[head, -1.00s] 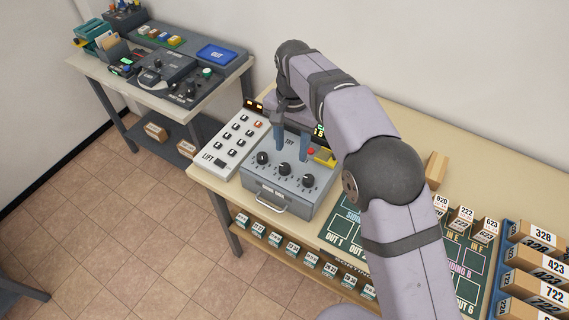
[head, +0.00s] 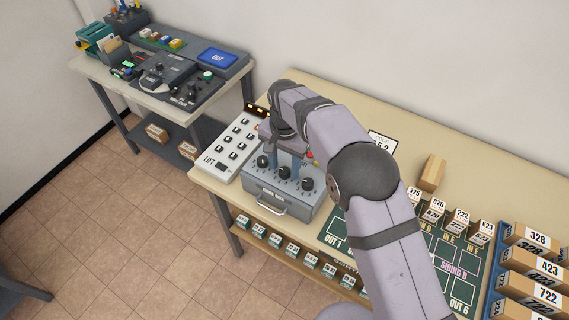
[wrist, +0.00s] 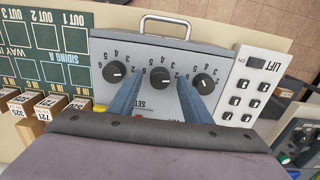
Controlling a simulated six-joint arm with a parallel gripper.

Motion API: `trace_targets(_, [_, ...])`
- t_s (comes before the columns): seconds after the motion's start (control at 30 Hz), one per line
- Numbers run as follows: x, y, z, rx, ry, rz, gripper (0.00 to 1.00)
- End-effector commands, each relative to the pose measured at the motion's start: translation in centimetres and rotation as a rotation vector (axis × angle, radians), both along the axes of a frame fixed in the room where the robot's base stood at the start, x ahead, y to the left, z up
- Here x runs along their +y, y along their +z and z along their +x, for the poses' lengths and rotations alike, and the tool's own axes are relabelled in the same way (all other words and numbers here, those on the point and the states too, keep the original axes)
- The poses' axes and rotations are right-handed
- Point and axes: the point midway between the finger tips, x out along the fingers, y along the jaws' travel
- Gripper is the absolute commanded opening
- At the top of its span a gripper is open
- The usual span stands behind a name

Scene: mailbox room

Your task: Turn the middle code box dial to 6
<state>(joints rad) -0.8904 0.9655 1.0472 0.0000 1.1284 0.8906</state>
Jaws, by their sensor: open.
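The grey code box (head: 258,203) stands at the table's left front, with three black dials on its top. The middle dial (head: 284,172) also shows in the wrist view (wrist: 160,78), with a ring of numbers around it. The left dial (head: 262,161) and right dial (head: 306,184) flank it. My gripper (head: 287,165) is open above the box. In the wrist view its two blue fingers (wrist: 158,88) reach down on either side of the middle dial, apart from each other. I cannot tell whether they touch it. The dial's exact setting is too small to read.
The white LIFT panel (head: 234,146) stands beside the box on the left. A green siding board (head: 331,228) and small numbered boxes (head: 460,222) lie to the right. A drawer handle (head: 271,204) sticks out in front.

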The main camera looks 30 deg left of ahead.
Motion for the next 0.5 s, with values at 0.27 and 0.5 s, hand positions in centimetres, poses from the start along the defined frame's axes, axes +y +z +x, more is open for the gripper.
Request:
trace_targets(0.27, [-0.04,-0.59,-0.03,0.001,0.000,-0.001,0.45])
trace_targets(0.5, [-0.03,-0.55,-0.02,0.000,0.000,-0.001,0.11])
